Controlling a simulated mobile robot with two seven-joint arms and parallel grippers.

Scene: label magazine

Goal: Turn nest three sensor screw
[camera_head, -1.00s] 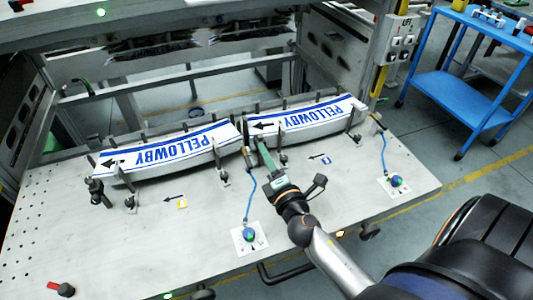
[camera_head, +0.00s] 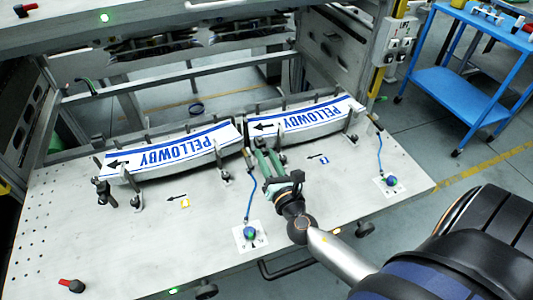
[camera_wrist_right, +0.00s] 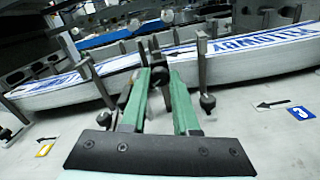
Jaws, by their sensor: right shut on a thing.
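Two white curved label stacks with blue PELLOWBY print lie end to end in nests on the bench, a left one (camera_head: 172,152) and a right one (camera_head: 305,122). The right nest has a blue number tag (camera_head: 321,159), which also shows in the wrist view (camera_wrist_right: 301,113). My right gripper (camera_head: 262,150) is at the front of the gap between the nests. Its green fingers are shut on a small part, apparently the sensor screw, mostly hidden between the fingertips (camera_wrist_right: 157,72). A blue cable (camera_head: 250,190) runs beside the gripper to a round knob. My left gripper is out of view.
Upright metal posts and clamps line the nests. A knob on a white plate (camera_head: 249,234) sits left of my right arm; another plate (camera_head: 388,186) stands at right. A red-handled knob (camera_head: 72,285) is front left. The left bench front is mostly clear.

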